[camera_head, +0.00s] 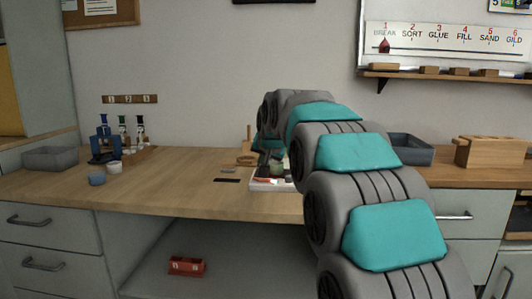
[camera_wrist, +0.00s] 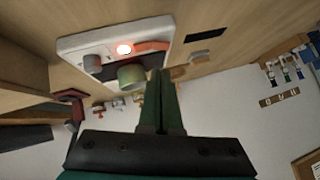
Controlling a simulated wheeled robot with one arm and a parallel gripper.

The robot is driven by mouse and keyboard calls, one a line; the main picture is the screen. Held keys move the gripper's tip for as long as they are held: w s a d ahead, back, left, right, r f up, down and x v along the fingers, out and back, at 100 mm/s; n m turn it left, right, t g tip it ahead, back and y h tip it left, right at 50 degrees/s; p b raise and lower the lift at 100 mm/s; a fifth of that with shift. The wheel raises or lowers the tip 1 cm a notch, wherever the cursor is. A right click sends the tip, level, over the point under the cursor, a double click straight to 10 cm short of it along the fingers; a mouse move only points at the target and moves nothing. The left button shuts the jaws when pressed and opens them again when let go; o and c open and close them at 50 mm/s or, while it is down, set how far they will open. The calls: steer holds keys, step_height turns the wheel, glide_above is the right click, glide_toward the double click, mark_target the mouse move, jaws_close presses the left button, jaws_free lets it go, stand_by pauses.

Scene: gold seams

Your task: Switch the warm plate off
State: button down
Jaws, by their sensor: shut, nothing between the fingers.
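The warm plate is a white slab at the bench's front edge, in the wrist view (camera_wrist: 75,44) and partly behind my arm in the head view (camera_head: 259,187). A round light (camera_wrist: 124,49) on it glows red-white. An orange-red lever-like part (camera_wrist: 152,46) lies beside the light. A green cylinder (camera_wrist: 131,75) and a grey round piece (camera_wrist: 92,64) are on or by the plate. My gripper (camera_wrist: 161,73) is shut and empty, its fingertips close to the green cylinder and the lever. I cannot tell whether they touch. My arm mostly hides the gripper in the head view.
Blue and grey cups (camera_head: 97,179) and a bottle rack stand at the left of the bench. A grey bin (camera_head: 48,158) is at far left. A wooden block holder (camera_head: 490,152) stands at right. A red box (camera_head: 186,265) lies on the low shelf. The bench's left middle is mostly clear.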

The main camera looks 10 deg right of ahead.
mark_target(262, 179)
steer(key=shift+w+a+f, duration=0.1)
steer(key=shift+a+f, duration=0.2)
steer(key=shift+f, duration=0.45)
steer(key=shift+a+f, duration=0.25)
steer(key=shift+f, duration=0.45)
steer(key=shift+a+f+h, duration=0.2)
steer(key=shift+f+h, duration=0.05)
steer(key=shift+h, duration=0.15)
steer(key=shift+d, duration=0.15)
steer(key=shift+s+d, duration=0.2)
steer(key=shift+d, duration=0.45)
steer(key=shift+r, duration=0.1)
